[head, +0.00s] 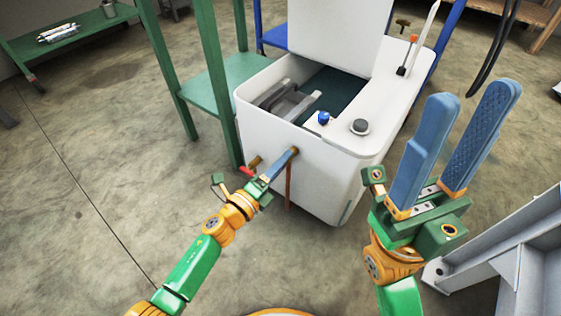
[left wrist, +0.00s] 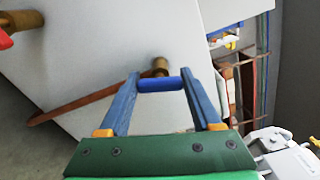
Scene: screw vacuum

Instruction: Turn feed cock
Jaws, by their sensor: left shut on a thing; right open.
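The white machine (head: 335,185) stands ahead, with two brass-fitted cocks low on its front wall. The cock with a blue handle (left wrist: 160,84) sits on a brass stem (left wrist: 160,66), between the blue fingers of my left gripper (left wrist: 160,80). In the head view my left gripper (head: 287,159) reaches the wall there and hides most of this handle. A second cock with a red handle (head: 246,171) is to its left; it also shows at the upper left of the left wrist view (left wrist: 4,38). My right gripper (head: 472,95) is open and empty, right of the machine.
A rust-coloured pipe (head: 289,187) hangs below the blue-handled cock. Green frame legs (head: 217,85) stand close on the machine's left. A grey metal structure (head: 515,255) is at the lower right.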

